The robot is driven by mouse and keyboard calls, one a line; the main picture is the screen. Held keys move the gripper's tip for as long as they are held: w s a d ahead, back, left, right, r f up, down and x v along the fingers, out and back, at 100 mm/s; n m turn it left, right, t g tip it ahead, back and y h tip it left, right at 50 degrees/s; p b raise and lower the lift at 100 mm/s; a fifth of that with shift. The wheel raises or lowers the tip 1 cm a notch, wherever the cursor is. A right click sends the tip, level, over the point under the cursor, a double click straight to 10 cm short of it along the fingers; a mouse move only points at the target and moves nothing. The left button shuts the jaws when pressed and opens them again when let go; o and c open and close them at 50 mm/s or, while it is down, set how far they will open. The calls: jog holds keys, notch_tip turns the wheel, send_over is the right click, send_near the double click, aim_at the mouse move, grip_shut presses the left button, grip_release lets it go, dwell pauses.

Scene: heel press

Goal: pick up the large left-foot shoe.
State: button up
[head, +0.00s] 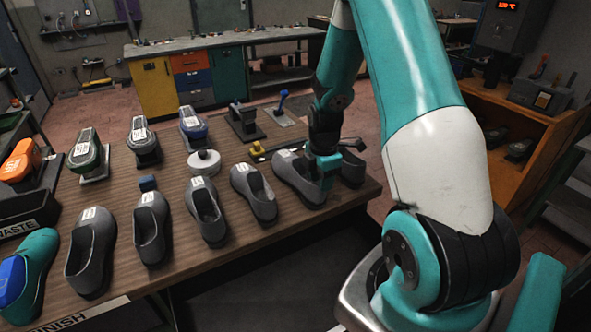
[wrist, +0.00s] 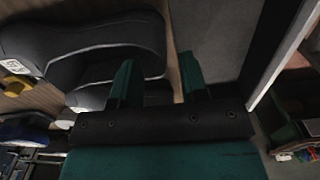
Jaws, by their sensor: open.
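Several dark grey shoes stand in a row along the front of the wooden table. My gripper (head: 325,180) is low at the row's right end, between the second shoe from the right (head: 290,172) and the rightmost shoe (head: 352,171), which is partly hidden behind it. In the wrist view my gripper (wrist: 157,60) is open, its fingers apart near the rounded end of a dark shoe (wrist: 110,35). One finger overlaps that shoe's edge; contact cannot be told. Labels are too small to read, so I cannot tell which shoe is the large left-foot one.
The table (head: 235,240) ends just right of the rightmost shoe. Behind the row are shoe lasts (head: 145,142), a white round piece (head: 203,162), a yellow piece (head: 257,148) and a lever tool (head: 283,105). A teal shoe (head: 38,255) stands at the left.

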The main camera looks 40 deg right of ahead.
aim_at(320, 201)
jog(key=shift+s+f+p, duration=0.1)
jog(key=shift+f+p, duration=1.05)
jog(key=shift+f, duration=1.65)
grip_shut()
